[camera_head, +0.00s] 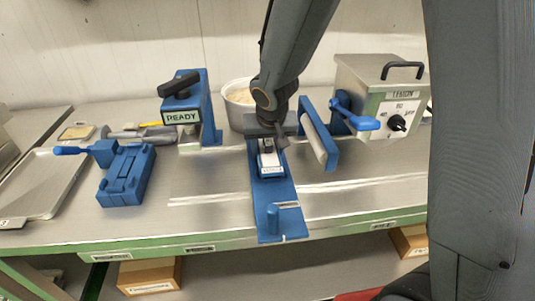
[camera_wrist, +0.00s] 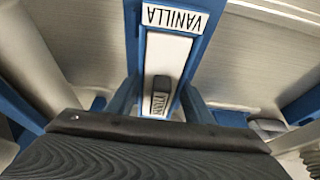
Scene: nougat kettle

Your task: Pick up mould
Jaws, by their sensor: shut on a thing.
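The mould (camera_head: 271,166) is a small white block with a label, over the long blue slide plate (camera_head: 272,195) at the centre of the counter. The contact is partly hidden, and I cannot tell whether the mould touches the plate.
A blue stand with a READY sign (camera_head: 182,117) and a pot (camera_head: 238,97) stand behind left. A blue upright roller frame (camera_head: 319,140) and a metal LESION-like labelled box (camera_head: 385,95) stand right. A blue fixture (camera_head: 125,180) and tray (camera_head: 50,185) lie left.

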